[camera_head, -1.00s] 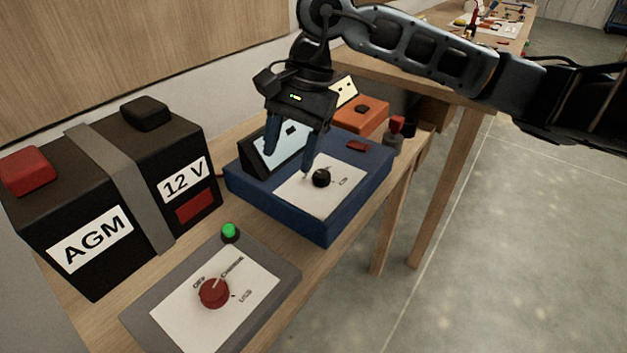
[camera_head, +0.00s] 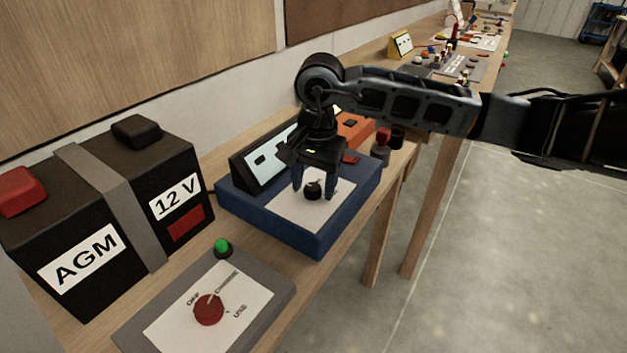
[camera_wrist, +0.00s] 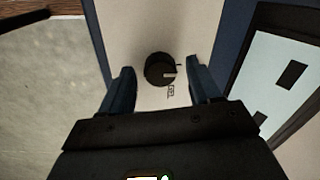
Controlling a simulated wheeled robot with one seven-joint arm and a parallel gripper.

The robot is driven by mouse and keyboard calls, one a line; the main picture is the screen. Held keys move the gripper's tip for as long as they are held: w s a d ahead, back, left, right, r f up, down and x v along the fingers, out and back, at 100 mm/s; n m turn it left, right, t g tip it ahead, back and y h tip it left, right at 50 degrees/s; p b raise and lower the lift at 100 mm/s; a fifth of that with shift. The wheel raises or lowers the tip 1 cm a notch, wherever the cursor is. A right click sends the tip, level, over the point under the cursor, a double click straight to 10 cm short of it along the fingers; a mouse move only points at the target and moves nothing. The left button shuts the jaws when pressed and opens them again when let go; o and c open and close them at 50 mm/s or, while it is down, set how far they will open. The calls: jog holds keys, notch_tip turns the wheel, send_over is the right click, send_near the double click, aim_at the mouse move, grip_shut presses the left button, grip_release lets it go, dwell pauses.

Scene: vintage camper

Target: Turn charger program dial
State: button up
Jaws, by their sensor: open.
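The charger is a blue box (camera_head: 318,241) on the wooden bench, with a white panel and a tilted display (camera_head: 268,160). Its black program dial (camera_head: 313,190) stands on the white panel. My gripper (camera_head: 314,194) points down over the panel, open, with one finger on each side of the dial in the head view. In the wrist view the dial (camera_wrist: 160,69) has a pale pointer mark and lies between and slightly beyond the fingertips (camera_wrist: 161,75). I see no finger touching it. A small label beside the dial is too small to read.
A black AGM 12 V battery (camera_head: 158,160) stands at left. An orange box (camera_head: 355,130) and a red-topped part (camera_head: 383,137) sit behind the charger.

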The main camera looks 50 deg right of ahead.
jog(key=shift+c, duration=0.2)
jog(key=c, duration=1)
